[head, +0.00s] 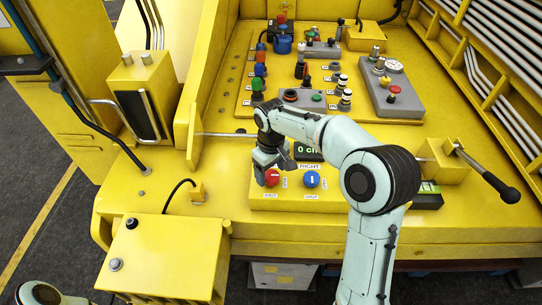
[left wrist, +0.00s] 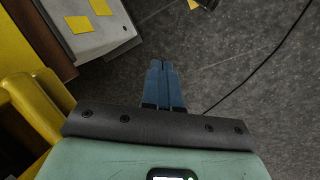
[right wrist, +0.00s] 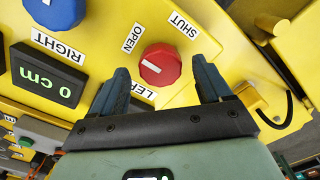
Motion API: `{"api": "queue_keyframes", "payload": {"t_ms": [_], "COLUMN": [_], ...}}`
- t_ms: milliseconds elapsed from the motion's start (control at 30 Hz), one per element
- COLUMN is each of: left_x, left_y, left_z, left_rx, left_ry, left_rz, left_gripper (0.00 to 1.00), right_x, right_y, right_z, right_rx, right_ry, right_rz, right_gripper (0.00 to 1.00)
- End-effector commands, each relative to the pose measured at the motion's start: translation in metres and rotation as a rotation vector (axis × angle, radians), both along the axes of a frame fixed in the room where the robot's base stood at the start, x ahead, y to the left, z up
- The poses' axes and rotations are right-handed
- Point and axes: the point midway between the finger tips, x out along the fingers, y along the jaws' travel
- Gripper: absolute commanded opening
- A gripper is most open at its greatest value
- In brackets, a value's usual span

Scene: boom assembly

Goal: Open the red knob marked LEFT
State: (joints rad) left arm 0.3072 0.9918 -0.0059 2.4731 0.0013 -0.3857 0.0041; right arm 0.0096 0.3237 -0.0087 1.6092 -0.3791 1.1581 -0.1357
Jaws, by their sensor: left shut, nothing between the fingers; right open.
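The red knob (right wrist: 160,65) with a white line on its face sits on the yellow panel, between OPEN and SHUT labels. A LEFT label (right wrist: 138,91) beside it is partly covered by a finger. The knob also shows in the head view (head: 271,178). My right gripper (right wrist: 160,76) is open, with its fingers on either side of the knob in the picture; I cannot tell whether they touch it. It also shows in the head view (head: 269,165). My left gripper (left wrist: 164,64) is shut and empty over the dark floor, away from the panel.
A blue knob (head: 312,179), marked RIGHT, stands beside the red one. A display (right wrist: 48,82) reads 0 cm. A black-handled lever (head: 486,174) is at the right. Several buttons and switches stand behind. A yellow box (head: 163,258) is at front left.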

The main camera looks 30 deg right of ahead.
Motion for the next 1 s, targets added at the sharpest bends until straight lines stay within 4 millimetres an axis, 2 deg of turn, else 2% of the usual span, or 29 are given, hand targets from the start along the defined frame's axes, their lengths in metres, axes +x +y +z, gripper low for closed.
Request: {"api": "queue_keyframes", "payload": {"t_ms": [300, 500, 700, 1000], "left_x": [-0.001, 0.000, 0.000, 0.000], "left_y": [0.000, 0.000, 0.000, 0.000], "left_z": [0.000, 0.000, 0.000, 0.000], "left_rx": [0.000, 0.000, 0.000, 0.000], "left_ry": [0.001, 0.000, 0.000, 0.000], "left_rz": [0.000, 0.000, 0.000, 0.000], "left_gripper": [0.00, 0.00, 0.00, 0.00], "right_x": [0.001, 0.001, 0.000, 0.000], "right_y": [0.001, 0.000, 0.001, 0.001], "right_z": [0.070, 0.106, 0.121, 0.122], "right_rx": [0.002, 0.001, 0.001, 0.000], "right_ry": [-0.007, -0.006, -0.003, -0.002], "right_rz": [0.000, 0.001, 0.002, 0.002], "right_gripper": [0.78, 0.78, 0.78, 0.78]}}
